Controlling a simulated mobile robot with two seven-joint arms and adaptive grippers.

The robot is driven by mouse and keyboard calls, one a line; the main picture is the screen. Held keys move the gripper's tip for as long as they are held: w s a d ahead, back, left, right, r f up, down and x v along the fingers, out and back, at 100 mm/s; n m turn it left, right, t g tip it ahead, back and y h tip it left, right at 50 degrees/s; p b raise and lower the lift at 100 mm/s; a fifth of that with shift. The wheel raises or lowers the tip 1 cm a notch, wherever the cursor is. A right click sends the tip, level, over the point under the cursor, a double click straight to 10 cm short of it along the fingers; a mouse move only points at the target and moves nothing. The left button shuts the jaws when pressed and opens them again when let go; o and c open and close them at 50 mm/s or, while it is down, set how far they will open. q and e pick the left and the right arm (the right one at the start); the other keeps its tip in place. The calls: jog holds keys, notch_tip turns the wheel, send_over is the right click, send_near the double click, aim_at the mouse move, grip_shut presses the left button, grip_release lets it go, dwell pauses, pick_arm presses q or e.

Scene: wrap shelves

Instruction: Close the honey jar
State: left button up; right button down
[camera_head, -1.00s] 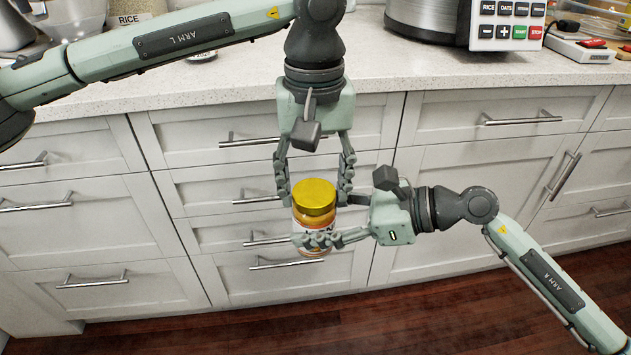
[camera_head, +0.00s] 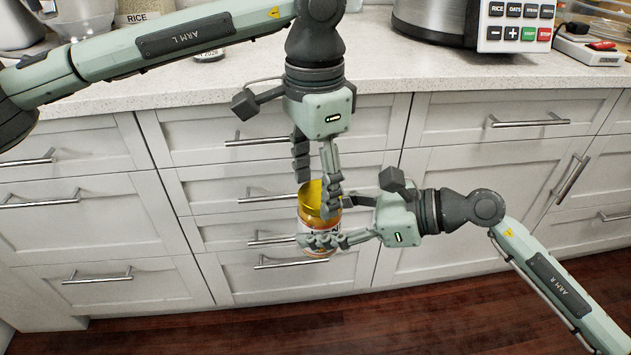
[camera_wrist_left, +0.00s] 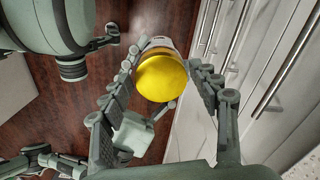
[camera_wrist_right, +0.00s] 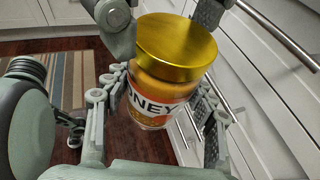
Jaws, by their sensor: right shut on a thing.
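The honey jar (camera_head: 311,228) is upright in front of the drawers, held in the air, with a label ending in "NEY" in the right wrist view (camera_wrist_right: 158,105). Its gold-yellow lid (camera_wrist_right: 175,45) sits on the jar's mouth; how tight it is cannot be told. My right gripper (camera_head: 325,228) is shut around the jar's body from the right. My left gripper (camera_head: 318,190) points down from above, its open fingers on either side of the lid. The left wrist view looks down on the lid (camera_wrist_left: 162,77) between these fingers; contact is not clear.
White drawers with bar handles (camera_head: 290,262) stand close behind the jar. The counter (camera_head: 430,75) above holds a steel appliance with buttons (camera_head: 515,32) and a rice container (camera_head: 140,12). The wooden floor (camera_head: 300,310) below is clear, with a striped rug (camera_wrist_right: 70,75) off to one side.

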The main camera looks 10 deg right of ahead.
pick_arm(q)
jog(key=shift+o, duration=1.1)
jog(key=shift+r, duration=0.1)
jog(key=shift+r, duration=2.15)
jog(key=shift+c, duration=0.3)
